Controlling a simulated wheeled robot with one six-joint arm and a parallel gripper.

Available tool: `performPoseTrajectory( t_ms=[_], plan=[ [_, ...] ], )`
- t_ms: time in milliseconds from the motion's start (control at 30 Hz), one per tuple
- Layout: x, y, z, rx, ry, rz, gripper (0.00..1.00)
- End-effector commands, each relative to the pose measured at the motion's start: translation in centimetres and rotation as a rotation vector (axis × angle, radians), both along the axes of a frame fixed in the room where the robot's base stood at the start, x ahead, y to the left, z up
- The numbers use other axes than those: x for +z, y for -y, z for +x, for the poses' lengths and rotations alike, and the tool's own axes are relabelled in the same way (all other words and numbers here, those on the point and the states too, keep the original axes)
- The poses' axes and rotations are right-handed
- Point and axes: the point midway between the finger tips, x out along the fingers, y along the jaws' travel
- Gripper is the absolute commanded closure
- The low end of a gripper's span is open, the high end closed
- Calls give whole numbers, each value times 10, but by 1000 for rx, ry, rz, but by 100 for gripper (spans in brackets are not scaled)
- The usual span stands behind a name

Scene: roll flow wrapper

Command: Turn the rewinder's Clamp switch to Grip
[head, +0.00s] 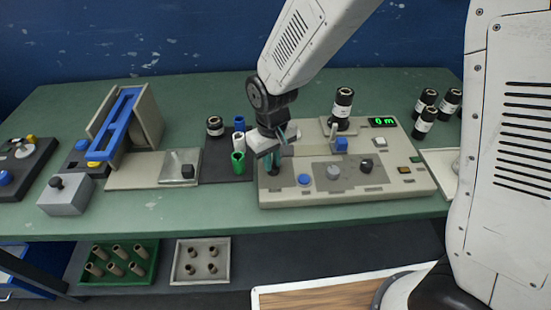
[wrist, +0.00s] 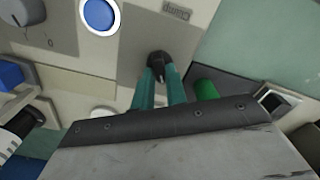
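The rewinder (head: 420,185) is a beige console on the green table. Its Clamp switch is a small black knob (wrist: 159,60) at the console's left end, beside the "Clamp" label (wrist: 176,11), which reads upside down in the wrist view. My gripper (wrist: 160,76) points down at the switch, with its two teal fingertips close together on either side of the knob's black grip. In the head view my gripper (head: 272,160) is over the console's left end and partly hides the switch. The words at the switch's positions cannot be read.
A blue button (head: 304,180), a grey dial (head: 333,172) and a black knob (head: 366,166) are to the right on the console. A green cylinder (head: 238,163) stands close to the left of my gripper. Black rolls (head: 342,103) stand at the back.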

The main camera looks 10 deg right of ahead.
Motion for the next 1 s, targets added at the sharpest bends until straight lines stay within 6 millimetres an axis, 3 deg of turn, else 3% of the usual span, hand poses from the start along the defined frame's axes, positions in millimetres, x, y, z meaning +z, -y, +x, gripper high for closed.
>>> performPoseTrajectory(
  t_ms=[33, 467, 1000],
  plan=[
    [0, 7, 0, -5, -3, -4, 100],
    [0, 0, 1, -134, -1, -5, 100],
    [0, 3, 2, -623, 0, -1, 100]
  ],
)
